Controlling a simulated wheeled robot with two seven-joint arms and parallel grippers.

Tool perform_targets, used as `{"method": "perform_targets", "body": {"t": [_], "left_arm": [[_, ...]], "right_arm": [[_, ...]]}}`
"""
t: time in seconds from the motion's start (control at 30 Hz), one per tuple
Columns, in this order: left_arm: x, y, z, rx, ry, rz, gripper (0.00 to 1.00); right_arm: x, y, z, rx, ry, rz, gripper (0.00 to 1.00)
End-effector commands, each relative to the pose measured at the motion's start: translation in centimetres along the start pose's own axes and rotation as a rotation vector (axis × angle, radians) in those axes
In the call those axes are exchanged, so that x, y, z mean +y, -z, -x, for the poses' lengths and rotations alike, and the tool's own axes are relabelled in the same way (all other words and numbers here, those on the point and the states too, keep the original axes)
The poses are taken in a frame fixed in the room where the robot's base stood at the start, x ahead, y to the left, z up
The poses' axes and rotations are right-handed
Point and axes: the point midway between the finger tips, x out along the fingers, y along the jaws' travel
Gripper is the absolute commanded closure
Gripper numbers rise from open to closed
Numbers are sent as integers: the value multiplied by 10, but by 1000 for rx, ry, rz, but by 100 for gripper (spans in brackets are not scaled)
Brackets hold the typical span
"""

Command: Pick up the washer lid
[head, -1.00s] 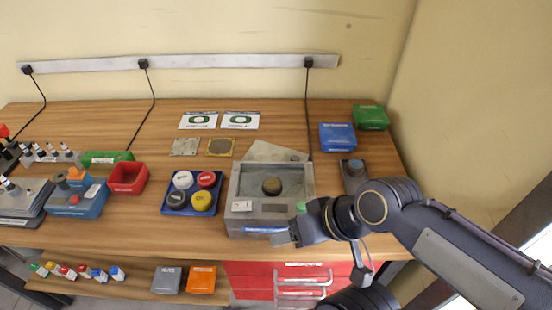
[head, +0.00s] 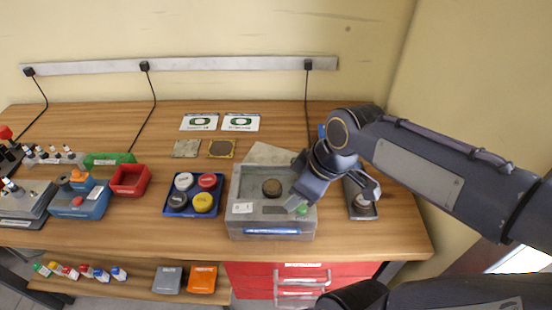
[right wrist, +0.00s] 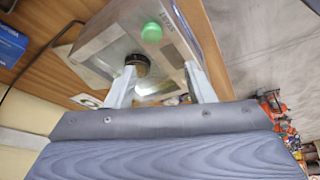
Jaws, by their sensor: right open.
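The washer is a grey box (head: 239,225) at the middle of the bench, with a clear top, a dark round piece (head: 272,187) showing in it, and a blue strip on its front. I cannot tell whether the clear top is a separate lid. A pale flat plate (head: 268,153) lies behind the washer, partly hidden. My right gripper (head: 335,196) is open over the washer's right side, one finger near its front right corner. My left gripper is out of view.
A blue tray (head: 167,211) of coloured round caps stands left of the washer. A green button (head: 302,209) sits on the washer. A red bin (head: 130,180) is farther left.

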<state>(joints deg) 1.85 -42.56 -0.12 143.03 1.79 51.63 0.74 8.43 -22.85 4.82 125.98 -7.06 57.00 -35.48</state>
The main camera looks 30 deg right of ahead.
Motion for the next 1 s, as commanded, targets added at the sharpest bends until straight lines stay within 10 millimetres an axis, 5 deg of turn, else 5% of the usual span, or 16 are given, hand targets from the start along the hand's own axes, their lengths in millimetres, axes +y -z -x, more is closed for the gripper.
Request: {"method": "perform_targets", "body": {"t": [0.2,0.43,0.63,1.0], "left_arm": [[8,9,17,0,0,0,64],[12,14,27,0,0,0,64],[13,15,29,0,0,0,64],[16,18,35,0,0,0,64]], "right_arm": [[93,53,-16,-204,80,792,52],[164,75,-63,-273,257,1412,52],[187,77,-85,-270,331,1620,52],[187,57,-120,-269,340,1634,52]]}}
